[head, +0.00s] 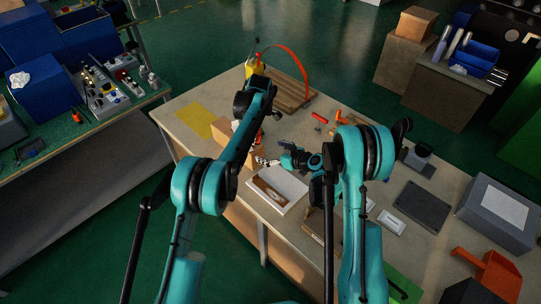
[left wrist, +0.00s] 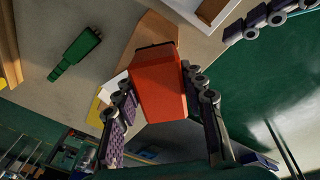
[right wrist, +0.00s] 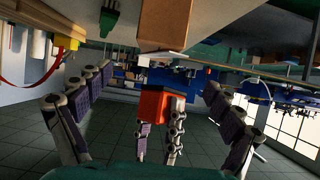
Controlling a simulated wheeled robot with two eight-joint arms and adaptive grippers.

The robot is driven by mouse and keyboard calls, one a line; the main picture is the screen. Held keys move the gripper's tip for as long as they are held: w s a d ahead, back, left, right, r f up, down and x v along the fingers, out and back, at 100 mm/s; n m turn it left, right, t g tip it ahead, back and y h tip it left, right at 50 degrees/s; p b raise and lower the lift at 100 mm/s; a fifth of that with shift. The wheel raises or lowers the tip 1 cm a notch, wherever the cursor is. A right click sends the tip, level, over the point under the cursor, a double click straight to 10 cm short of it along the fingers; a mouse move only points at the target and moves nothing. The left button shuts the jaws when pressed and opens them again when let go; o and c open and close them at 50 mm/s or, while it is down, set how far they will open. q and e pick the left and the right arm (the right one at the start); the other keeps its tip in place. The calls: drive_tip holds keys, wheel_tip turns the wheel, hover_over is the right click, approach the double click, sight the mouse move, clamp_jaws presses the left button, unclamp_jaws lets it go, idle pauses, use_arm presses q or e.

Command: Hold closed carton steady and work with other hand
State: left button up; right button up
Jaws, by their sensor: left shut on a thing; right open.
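A brown carton (head: 222,129) stands on the bench, partly hidden by my left arm; its brown side also shows in the left wrist view (left wrist: 154,38) and in the right wrist view (right wrist: 165,25). My left gripper (left wrist: 158,100) is shut on an orange-red block-like thing (left wrist: 158,84), with a finger on each side, close to the carton. The same orange thing (right wrist: 162,104) shows in the right wrist view between the left fingers. My right gripper (head: 266,162) is open and empty, pointing left towards the carton and the left gripper. Its spread fingers (right wrist: 155,115) frame the orange thing from a distance.
A white open tray (head: 278,190) lies at the front edge. A yellow sheet (head: 197,120) lies at the left. A wooden pallet-like board (head: 288,92) is behind. A dark pad (head: 423,206) and a grey box (head: 499,211) are at the right. A green tool (left wrist: 76,54) lies near the carton.

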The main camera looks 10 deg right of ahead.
sight(252, 148)
drive_tip(key=x, duration=0.4)
drive_tip(key=f+x, duration=0.1)
drive_tip(key=x, duration=0.4)
drive_tip(key=f+x, duration=0.1)
drive_tip(key=x, duration=0.3)
drive_tip(key=shift+s+d, duration=0.15)
drive_tip(key=shift+d, duration=0.1)
drive_tip(key=shift+c, duration=0.4)
drive_tip(key=c, duration=1.2)
drive_tip(key=o, duration=1.2)
drive_tip(key=c, duration=0.9)
